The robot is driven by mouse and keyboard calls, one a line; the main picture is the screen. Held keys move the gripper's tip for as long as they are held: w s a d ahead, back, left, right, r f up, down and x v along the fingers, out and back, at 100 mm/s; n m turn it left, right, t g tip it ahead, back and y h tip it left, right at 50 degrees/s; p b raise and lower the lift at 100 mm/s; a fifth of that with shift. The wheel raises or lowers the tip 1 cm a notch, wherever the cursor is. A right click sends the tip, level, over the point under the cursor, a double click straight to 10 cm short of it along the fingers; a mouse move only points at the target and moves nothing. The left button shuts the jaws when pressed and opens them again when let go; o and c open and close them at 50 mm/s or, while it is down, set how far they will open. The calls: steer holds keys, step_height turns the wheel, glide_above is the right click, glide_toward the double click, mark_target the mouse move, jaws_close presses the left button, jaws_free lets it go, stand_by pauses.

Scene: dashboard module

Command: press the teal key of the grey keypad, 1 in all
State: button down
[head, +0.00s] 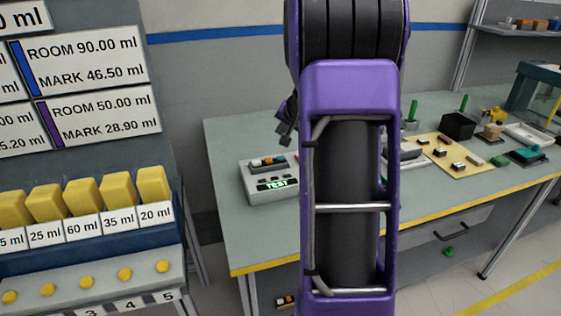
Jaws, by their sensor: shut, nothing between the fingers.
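A light grey box (262,193) with a lit green display reading TEST stands on the bench, left of my purple arm. Small dark, orange and pale parts show along its top, too small to tell apart. I cannot tell whether this is the grey keypad, and I make out no teal key for sure. My arm hides part of the bench beside it. The dark end of my gripper (285,132) shows at the arm's left edge, above and behind the box in the picture. It is shut and empty, apart from the box, and partly hidden by the arm.
The grey-green bench (240,235) has a yellow front edge. A tan board (455,157) with small parts, a black bin (458,125) and a teal item (527,155) are at right. A rack with yellow blocks (110,190) fills the left. Bare bench lies before the box.

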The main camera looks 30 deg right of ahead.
steer(key=b, duration=0.4)
glide_above(281, 162)
step_height(281, 162, down, 6)
steer(key=shift+s+r, duration=0.1)
steer(key=shift+r, duration=0.15)
steer(key=shift+f+b, duration=0.35)
steer(key=shift+b, duration=0.1)
steer(key=shift+f, duration=0.1)
stand_by(1.0)
steer(key=shift+f+b, duration=0.35)
steer(key=shift+b, duration=0.35)
steer(key=shift+f+b, duration=0.45)
steer(key=shift+b, duration=0.05)
stand_by(0.7)
steer(key=shift+r, duration=0.1)
steer(key=shift+r+p, duration=0.6)
steer(key=shift+r, duration=0.2)
steer(key=shift+r+p, duration=1.8)
steer(key=shift+r, duration=0.65)
